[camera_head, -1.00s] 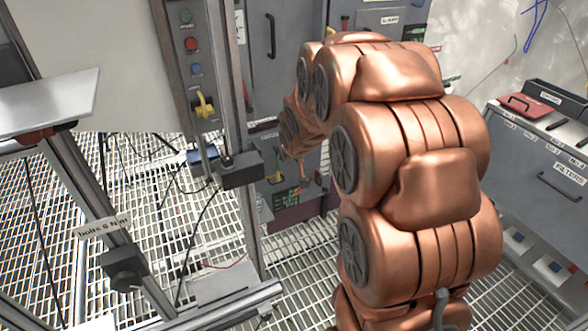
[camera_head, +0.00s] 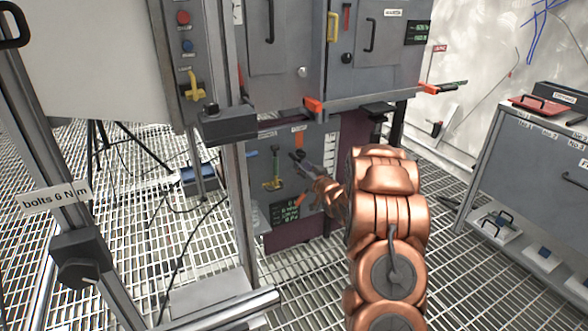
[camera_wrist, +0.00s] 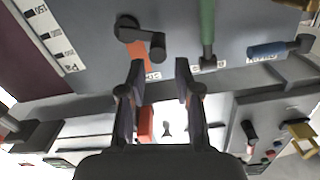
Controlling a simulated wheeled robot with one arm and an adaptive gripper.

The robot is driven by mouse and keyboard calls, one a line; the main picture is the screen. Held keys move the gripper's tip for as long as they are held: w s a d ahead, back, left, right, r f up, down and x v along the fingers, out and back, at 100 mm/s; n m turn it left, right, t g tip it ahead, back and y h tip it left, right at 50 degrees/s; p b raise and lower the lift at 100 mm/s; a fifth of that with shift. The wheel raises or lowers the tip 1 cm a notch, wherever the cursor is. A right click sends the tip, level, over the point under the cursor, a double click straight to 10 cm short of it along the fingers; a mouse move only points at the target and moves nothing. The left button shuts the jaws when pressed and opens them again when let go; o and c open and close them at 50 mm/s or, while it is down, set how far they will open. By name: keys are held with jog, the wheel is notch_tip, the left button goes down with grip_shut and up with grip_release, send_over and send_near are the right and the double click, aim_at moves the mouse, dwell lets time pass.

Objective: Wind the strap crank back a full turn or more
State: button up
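A black crank (camera_wrist: 140,38) with a round hub and a side knob sits on the grey panel (camera_wrist: 100,75), over an orange strip. I take it for the strap crank; its label is not readable. In the head view, a small orange and black fitting (camera_head: 299,138) on the lower panel seems to be the same part. My gripper (camera_wrist: 160,78) is open and empty, its two dark fingers pointing at the panel just beside the crank, apart from it as far as I can tell. In the head view my gripper (camera_head: 304,163) is small, in front of this panel.
A green handle (camera_wrist: 207,35) and a blue handle (camera_wrist: 270,50) are beside the crank in the wrist view. A yellow valve handle (camera_head: 274,184) is on the lower panel. An upright metal frame (camera_head: 240,200) stands left of my arm. Grating floor is open at the front right.

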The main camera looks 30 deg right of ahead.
aim_at(294, 158)
jog(key=shift+w+d+f, duration=0.1)
jog(key=shift+w+f, duration=0.05)
jog(key=shift+f, duration=0.2)
jog(key=w, duration=0.2)
jog(key=w+b, duration=0.1)
jog(key=w, duration=0.1)
jog(key=w+b, duration=0.1)
jog(key=w, duration=0.1)
jog(key=shift+d, duration=0.25)
jog(key=shift+w+r, duration=0.1)
jog(key=shift+w, duration=0.65)
grip_shut()
